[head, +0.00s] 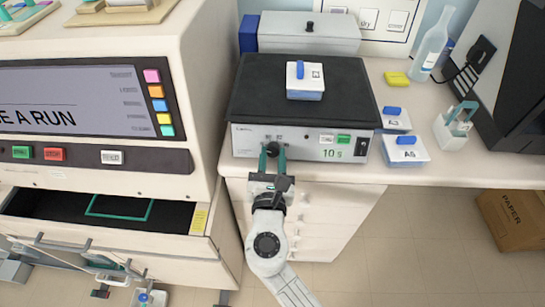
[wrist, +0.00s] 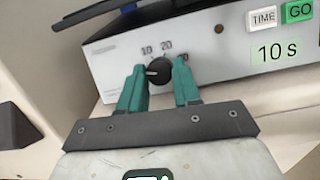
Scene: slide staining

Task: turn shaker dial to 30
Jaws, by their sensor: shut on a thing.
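The shaker (head: 345,143) stands on the counter, a pale box with a black top plate. Its dial (wrist: 160,71) is a small black knob on the left of the front panel, with a short white mark that points left in the wrist view. Printed labels 10 and 20 show above the dial; a third label at the right is partly hidden by a finger. My gripper (head: 272,161) has its two teal fingers on either side of the dial and is shut on it. The shaker's display (wrist: 278,52) reads 10 s.
A blue-handled white box (head: 305,82) sits on the shaker's top plate. Right of the dial are a TIME button (wrist: 262,19) and a green GO button (wrist: 299,11). Blue-handled boxes (head: 405,152) stand right of the shaker. A large machine (head: 90,40) stands close on the left, its drawer (head: 120,215) open.

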